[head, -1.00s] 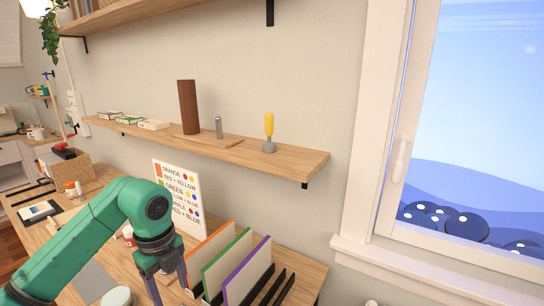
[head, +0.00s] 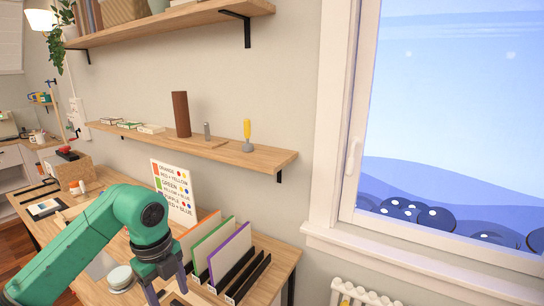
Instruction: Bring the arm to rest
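My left arm (head: 90,238) comes in from the lower left in the head view, green with a dark gripper. My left gripper (head: 168,292) points down over the desk, in front of the rack of coloured boards. Its two fingers stand apart with nothing seen between them; the tips are close to the lower picture edge. My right gripper is not in view.
A rack holds orange, green and purple edged boards (head: 230,252). A colour-mixing sign (head: 174,192) stands behind. A wall shelf (head: 255,158) carries a brown cylinder (head: 181,114) and a yellow-handled tool (head: 247,130). A round pale-lidded container (head: 121,278) sits left of the gripper.

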